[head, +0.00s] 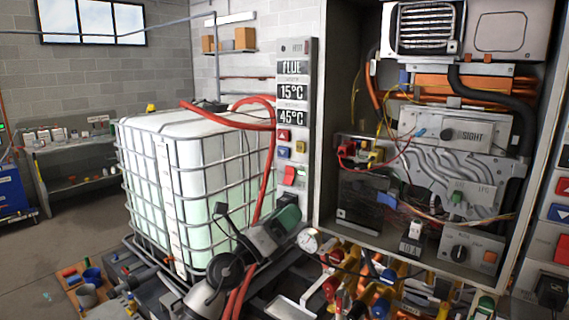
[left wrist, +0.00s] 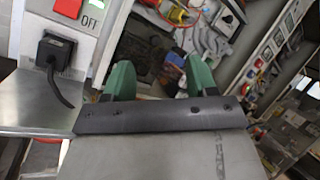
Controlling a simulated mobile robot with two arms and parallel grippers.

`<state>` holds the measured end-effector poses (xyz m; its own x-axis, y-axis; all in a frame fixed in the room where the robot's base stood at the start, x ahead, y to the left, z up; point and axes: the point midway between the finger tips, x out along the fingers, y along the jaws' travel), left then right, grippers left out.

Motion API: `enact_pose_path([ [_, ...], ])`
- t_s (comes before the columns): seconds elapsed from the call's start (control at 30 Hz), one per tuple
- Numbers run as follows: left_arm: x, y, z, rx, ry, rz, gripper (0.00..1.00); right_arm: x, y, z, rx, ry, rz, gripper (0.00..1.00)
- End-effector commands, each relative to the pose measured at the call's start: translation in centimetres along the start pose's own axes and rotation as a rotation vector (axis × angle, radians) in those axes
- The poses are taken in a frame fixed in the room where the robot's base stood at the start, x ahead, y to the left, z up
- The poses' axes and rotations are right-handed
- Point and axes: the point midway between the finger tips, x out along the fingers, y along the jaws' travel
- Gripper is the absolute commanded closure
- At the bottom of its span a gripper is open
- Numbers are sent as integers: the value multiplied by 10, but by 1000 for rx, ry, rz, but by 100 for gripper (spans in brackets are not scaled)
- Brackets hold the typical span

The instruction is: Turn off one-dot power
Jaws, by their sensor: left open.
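A tall narrow control panel (head: 296,52) left of the open heater cabinet has a FLUE label and 15°C and 45°C displays. Below them are a red up button (head: 284,135), a blue down button (head: 284,151) and a red power switch (head: 290,174). In the left wrist view the red switch (left wrist: 71,17) is at the top left, beside an OFF label and a lit green patch. I cannot make out any dot marks. My left gripper (head: 281,222), with green fingers, is just below the switch, apart from it; its fingers (left wrist: 160,70) are spread and empty. My right gripper is not in view.
A black plug (left wrist: 56,52) with a cord sits below the switch. A second panel at the far right has another red switch (head: 563,246). The open cabinet (head: 335,110) holds wires and pipes. A caged white tank (head: 180,160) stands left. A gauge (head: 308,240) and valves are below.

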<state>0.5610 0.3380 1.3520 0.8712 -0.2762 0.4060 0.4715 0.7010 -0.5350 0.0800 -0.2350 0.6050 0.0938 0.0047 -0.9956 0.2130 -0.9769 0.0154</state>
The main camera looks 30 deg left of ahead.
Motion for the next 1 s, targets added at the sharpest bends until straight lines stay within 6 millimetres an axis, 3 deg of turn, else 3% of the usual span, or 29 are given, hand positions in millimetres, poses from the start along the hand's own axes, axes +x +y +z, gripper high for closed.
enact_pose_path([
  [0.2, 21, 23, 48, 413, 191, 131, 43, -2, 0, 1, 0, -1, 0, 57],
  [0.43, 19, 52, 94, 644, 316, 324, 43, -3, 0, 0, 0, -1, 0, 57],
  [0.67, 34, 62, 98, 660, 333, 351, 43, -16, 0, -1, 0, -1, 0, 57],
  [1.0, 90, 86, 86, 659, 332, 348, 43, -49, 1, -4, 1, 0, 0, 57],
])
